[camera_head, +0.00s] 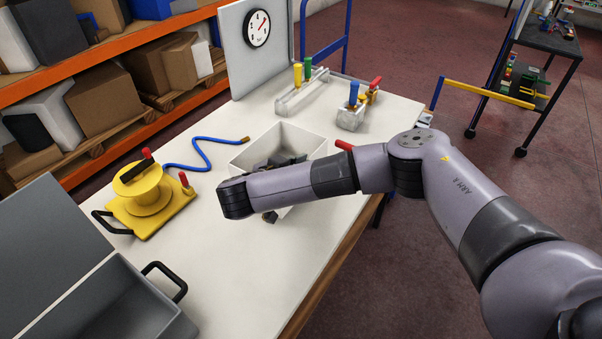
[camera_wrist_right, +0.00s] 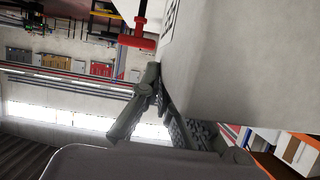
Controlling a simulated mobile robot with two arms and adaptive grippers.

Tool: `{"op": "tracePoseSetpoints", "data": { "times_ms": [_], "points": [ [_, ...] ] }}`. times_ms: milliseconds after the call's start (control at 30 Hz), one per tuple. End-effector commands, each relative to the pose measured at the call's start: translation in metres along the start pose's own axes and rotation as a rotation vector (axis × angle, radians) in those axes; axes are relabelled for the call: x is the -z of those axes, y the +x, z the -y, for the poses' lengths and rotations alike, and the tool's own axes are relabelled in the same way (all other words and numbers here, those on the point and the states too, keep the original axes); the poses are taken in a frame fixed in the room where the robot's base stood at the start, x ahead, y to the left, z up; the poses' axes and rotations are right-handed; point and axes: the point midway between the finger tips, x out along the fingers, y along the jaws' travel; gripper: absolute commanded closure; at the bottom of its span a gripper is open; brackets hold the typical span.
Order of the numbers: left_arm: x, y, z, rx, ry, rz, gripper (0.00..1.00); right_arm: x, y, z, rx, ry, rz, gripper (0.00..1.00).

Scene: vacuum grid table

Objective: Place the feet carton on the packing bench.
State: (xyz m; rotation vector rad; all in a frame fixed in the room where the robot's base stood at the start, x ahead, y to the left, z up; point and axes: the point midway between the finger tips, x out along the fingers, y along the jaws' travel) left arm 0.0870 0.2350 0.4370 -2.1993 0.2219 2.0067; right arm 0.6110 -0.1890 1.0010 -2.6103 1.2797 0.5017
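An open white carton (camera_head: 312,143) stands on the light table (camera_head: 205,255), behind my right forearm; I take it for the feet carton. Dark grey shapes show inside it; I cannot tell whether they are feet or parts of my gripper. My right arm reaches across the front of the carton and hides much of its front. In the right wrist view, my right gripper's (camera_wrist_right: 158,76) grey fingers converge beside a large pale wall (camera_wrist_right: 245,65), probably the carton's. Whether they grip it is hidden. My left gripper is out of view.
A yellow reel fixture (camera_head: 148,195) and a blue hose (camera_head: 205,160) lie left of the carton. An open grey case (camera_head: 110,305) is at front left. Clamps (camera_head: 352,112) and a gauge panel (camera_head: 258,45) stand behind. An orange-edged shelf (camera_head: 110,65) runs along the left.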

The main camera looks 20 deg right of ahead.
Motion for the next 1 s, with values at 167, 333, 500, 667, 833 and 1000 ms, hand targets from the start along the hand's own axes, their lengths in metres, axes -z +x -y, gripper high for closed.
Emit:
{"op": "tracePoseSetpoints", "data": {
  "times_ms": [167,333,500,667,833,1000],
  "points": [
    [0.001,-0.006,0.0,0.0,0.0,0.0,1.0,-0.024,0.009,-0.002,-0.004,-0.004,0.002,1.0],
    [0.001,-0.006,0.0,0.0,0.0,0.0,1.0,-0.03,0.012,-0.001,0.001,0.0,0.0,1.0],
    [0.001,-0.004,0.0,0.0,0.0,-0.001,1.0,-0.031,0.013,-0.001,0.0,-0.001,0.0,1.0],
    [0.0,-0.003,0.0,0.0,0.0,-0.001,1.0,-0.033,0.013,-0.001,0.0,-0.001,0.001,0.93],
    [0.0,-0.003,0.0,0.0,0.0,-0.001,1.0,-0.033,0.013,-0.001,0.0,-0.001,0.001,0.82],
    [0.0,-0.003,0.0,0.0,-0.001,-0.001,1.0,-0.033,0.013,-0.001,-0.001,-0.002,0.001,0.75]
  ]
}}
